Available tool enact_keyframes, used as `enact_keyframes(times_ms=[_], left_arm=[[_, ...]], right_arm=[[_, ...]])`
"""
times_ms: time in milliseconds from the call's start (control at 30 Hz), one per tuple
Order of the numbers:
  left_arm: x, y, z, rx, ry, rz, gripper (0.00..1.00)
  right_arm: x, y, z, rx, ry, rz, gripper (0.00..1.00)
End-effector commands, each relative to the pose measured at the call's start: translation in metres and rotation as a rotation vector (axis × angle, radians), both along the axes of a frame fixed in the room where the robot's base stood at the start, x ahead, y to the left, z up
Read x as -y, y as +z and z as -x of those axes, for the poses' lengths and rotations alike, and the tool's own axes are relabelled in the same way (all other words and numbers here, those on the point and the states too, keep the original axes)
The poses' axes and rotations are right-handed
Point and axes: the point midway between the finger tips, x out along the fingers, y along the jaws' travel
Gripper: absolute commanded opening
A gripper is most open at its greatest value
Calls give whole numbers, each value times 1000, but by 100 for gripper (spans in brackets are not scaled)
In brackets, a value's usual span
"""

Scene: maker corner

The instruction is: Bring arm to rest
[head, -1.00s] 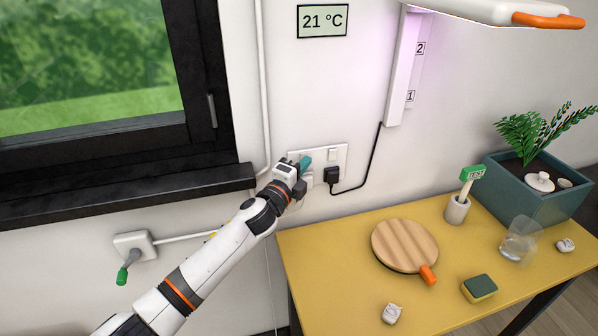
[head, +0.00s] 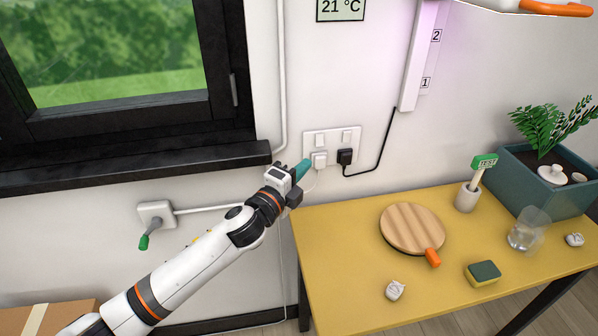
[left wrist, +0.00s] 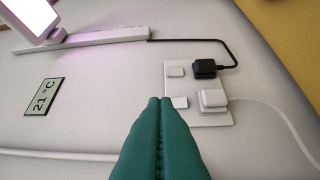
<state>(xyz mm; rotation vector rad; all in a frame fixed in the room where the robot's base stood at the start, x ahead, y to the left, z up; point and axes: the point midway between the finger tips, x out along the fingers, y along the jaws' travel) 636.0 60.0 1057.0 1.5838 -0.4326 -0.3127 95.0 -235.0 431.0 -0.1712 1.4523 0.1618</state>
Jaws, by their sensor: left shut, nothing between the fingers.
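My left gripper (head: 304,167) has teal fingers that are shut with nothing between them. It is in front of the wall, just below and left of a white wall socket plate (head: 358,137). In the left wrist view the shut fingers (left wrist: 160,104) point toward the plate's lower left edge; whether they touch it I cannot tell. A white plug (left wrist: 214,99) and a black plug (left wrist: 205,68) sit in the sockets, with two rocker switches beside them. My right gripper is in neither view.
A yellow table (head: 340,240) stands to the right with a round wooden board (head: 411,228), a sponge (head: 483,273), a glass (head: 525,232) and a teal planter (head: 545,190). A window sill (head: 130,165) and a wall valve with a green handle (head: 149,236) are at left.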

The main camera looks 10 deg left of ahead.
Motion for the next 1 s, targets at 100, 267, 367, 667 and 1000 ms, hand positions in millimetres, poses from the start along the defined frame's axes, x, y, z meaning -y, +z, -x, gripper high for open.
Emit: enact_keyframes(times_ms=[100, 267, 367, 667, 1000], left_arm=[[-4, 0, 7, -1, 1, 0, 0], [-5, 1, 10, 0, 1, 1, 0], [-5, 1, 10, 0, 1, 1, 0], [-7, -5, 8, -16, 7, 7, 0], [-70, -193, 9, -458, 216, 238, 0]], right_arm=[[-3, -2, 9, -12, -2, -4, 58], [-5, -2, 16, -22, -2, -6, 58], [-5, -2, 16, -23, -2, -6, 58], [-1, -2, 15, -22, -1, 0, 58], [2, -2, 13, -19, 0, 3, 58]])
